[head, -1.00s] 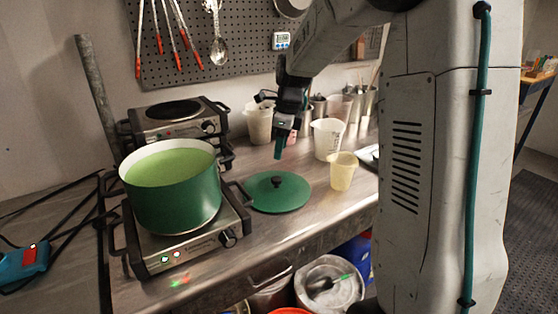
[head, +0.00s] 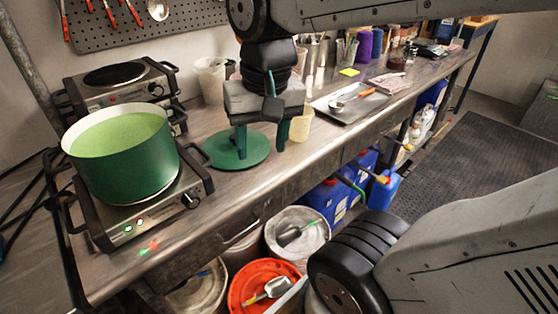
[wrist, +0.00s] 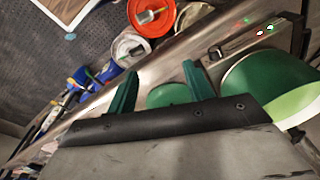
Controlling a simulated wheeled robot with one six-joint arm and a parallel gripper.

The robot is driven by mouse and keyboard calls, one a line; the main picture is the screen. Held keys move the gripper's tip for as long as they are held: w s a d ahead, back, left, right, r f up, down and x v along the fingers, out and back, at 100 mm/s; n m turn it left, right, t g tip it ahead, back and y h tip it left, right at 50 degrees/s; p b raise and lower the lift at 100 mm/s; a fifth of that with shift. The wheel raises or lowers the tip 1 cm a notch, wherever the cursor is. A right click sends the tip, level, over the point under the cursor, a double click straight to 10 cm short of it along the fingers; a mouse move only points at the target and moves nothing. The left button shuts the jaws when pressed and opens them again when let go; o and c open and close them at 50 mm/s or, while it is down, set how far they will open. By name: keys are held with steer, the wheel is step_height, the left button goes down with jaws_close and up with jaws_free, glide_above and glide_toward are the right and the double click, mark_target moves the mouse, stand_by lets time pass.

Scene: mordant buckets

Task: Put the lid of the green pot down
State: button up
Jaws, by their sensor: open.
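The green pot (head: 125,165), full of pale green liquid, stands uncovered on the front hot plate; part of it shows in the wrist view (wrist: 262,82). Its green lid (head: 222,150) lies flat on the steel counter, just right of that hot plate. My gripper (head: 262,148) is open, fingers pointing down, over the lid's right side in the head view. In the wrist view the lid (wrist: 168,95) shows between the two green fingers of my gripper (wrist: 160,70). The lid's knob is not visible now. No hold on the lid shows.
A pale yellow beaker (head: 302,125) stands close right of my gripper. A white jug (head: 210,80) is behind the lid. A metal tray (head: 350,103) lies further right. Below the counter's front edge are an orange bucket (head: 250,275) and a white bucket (head: 285,250).

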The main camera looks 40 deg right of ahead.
steer(key=s+n, duration=0.1)
steer(key=s+f+n, duration=0.1)
steer(key=s+n, duration=0.2)
steer(key=shift+s+a+f, duration=0.25)
steer(key=shift+s+f, duration=0.1)
steer(key=shift+s, duration=0.05)
